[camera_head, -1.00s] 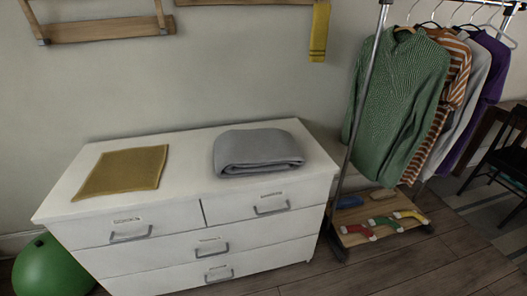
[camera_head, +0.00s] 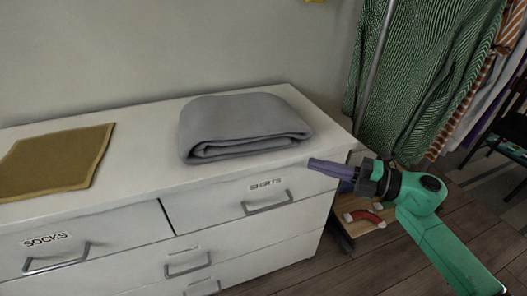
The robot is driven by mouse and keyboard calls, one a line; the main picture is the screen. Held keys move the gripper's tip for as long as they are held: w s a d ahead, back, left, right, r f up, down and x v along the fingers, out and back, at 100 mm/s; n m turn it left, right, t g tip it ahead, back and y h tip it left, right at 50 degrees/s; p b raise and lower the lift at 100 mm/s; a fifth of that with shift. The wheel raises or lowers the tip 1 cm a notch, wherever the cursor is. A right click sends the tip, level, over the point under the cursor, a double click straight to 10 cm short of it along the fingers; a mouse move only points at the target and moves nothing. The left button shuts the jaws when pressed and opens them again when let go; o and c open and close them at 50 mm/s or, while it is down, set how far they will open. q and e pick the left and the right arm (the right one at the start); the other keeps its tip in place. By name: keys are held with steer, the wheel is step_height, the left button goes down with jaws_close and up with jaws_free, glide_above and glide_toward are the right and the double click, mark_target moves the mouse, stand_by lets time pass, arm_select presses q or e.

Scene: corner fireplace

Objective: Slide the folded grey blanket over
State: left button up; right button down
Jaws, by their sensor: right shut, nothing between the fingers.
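The folded grey blanket (camera_head: 243,122) lies on the right part of the white dresser's top (camera_head: 140,140), its rolled fold facing the front edge. A flat mustard-yellow cloth (camera_head: 55,160) lies on the same top to the left, apart from the blanket. My right gripper (camera_head: 312,166) comes in from the right on a green arm. Its purple fingers are shut and empty, pointing left near the dresser's front right corner. In the picture they are just below and right of the blanket; contact is not visible. My left gripper is not in view.
The dresser has drawers with metal handles, labelled SOCKS (camera_head: 43,240) and SHIRTS (camera_head: 266,184). A clothes rack with a green shirt (camera_head: 420,75) stands at the right. Bare dresser top lies between cloth and blanket. Rolled socks (camera_head: 364,217) lie on the rack's low shelf.

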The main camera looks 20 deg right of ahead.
steer(key=a+r, duration=0.1)
steer(key=a, duration=0.2)
steer(key=p, duration=0.1)
glide_toward(255, 142)
steer(key=shift+n+g, duration=0.3)
steer(key=x, duration=0.5)
steer(key=shift+s+a+r, duration=0.15)
steer(key=shift+s+r, duration=0.05)
steer(key=shift+w+f, duration=0.1)
steer(key=shift+w, duration=0.4)
steer(key=shift+w, duration=0.1)
